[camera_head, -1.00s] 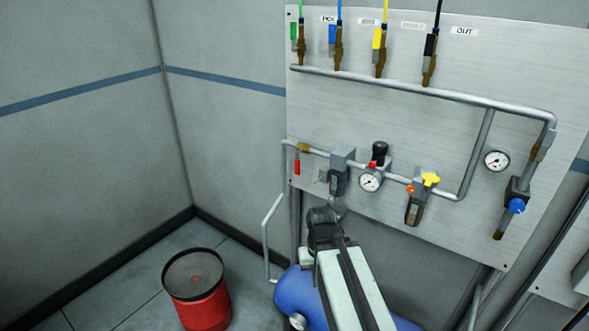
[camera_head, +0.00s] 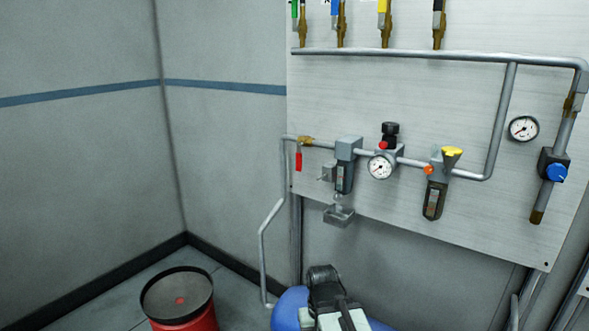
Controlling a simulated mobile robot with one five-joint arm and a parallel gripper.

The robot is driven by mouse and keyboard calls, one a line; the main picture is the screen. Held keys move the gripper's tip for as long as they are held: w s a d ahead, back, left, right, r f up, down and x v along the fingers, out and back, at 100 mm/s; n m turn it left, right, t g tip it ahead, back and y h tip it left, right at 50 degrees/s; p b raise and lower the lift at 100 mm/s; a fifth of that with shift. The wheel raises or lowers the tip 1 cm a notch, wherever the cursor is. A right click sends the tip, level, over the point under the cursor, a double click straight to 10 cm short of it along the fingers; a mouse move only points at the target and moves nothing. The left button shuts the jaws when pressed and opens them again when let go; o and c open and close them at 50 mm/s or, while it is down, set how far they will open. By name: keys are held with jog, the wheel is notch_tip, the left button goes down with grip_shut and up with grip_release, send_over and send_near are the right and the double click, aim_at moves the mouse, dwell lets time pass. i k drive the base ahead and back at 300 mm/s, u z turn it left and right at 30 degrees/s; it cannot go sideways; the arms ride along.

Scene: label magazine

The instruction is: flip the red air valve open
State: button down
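The red air valve has a red lever handle (camera_head: 299,161) and a brass body (camera_head: 305,140). It sits on the grey pipe at the left edge of the wall panel. The handle hangs straight down, across the line of the pipe. My gripper (camera_head: 323,276) is at the dark end of my arm, at the bottom middle of the picture. It is below the valve and a little to its right, well apart from it. Its fingers cannot be made out, so I cannot tell whether it is open or shut.
A grey filter (camera_head: 344,172), a gauge (camera_head: 380,167) and a yellow-topped unit (camera_head: 436,190) follow along the pipe. A small metal tray (camera_head: 339,215) is under the filter. A blue tank (camera_head: 287,306) and a red drum (camera_head: 183,318) stand below. The space before the valve looks clear.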

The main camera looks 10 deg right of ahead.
aim_at(298, 155)
jog(key=z, duration=0.05)
jog(key=k, duration=0.45)
jog(key=u, duration=0.85)
jog(key=i, duration=1.15)
jog(key=u, duration=0.25)
